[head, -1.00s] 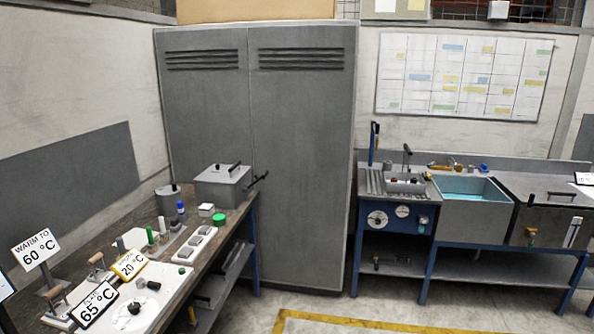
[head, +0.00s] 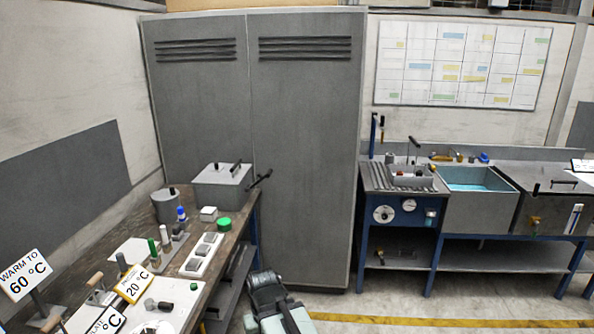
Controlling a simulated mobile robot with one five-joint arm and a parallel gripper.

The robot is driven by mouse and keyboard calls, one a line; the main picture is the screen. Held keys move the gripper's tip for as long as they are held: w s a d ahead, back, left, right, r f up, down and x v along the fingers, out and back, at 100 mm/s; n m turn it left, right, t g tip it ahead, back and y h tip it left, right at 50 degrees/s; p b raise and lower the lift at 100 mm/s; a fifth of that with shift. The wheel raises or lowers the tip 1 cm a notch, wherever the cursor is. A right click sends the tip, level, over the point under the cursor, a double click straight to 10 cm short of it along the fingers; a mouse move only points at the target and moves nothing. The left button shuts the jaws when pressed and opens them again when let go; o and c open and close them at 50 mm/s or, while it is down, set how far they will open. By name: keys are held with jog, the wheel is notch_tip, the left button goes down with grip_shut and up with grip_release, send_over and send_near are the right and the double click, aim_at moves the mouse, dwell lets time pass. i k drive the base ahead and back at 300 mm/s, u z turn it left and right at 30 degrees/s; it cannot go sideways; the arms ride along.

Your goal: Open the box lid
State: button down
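A grey metal box (head: 222,187) stands at the far end of the workbench on the left, against the tall cabinet. Its flat lid (head: 214,174) is shut and has a black bar handle on top. A black lever (head: 260,180) sticks out at the box's right side. A part of my arm (head: 274,306) shows at the bottom centre, in front of the bench and well short of the box. No gripper fingers can be made out.
A grey cylindrical pot (head: 167,206) stands left of the box; bottles, a white block and a green round lid (head: 224,224) lie in front. The tall grey cabinet (head: 303,150) stands behind. Floor right of the bench is open, up to the sink bench (head: 480,210).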

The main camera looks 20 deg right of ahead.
aim_at(223, 169)
jog(key=z, duration=0.15)
jog(key=i, duration=1)
jog(key=u, duration=0.05)
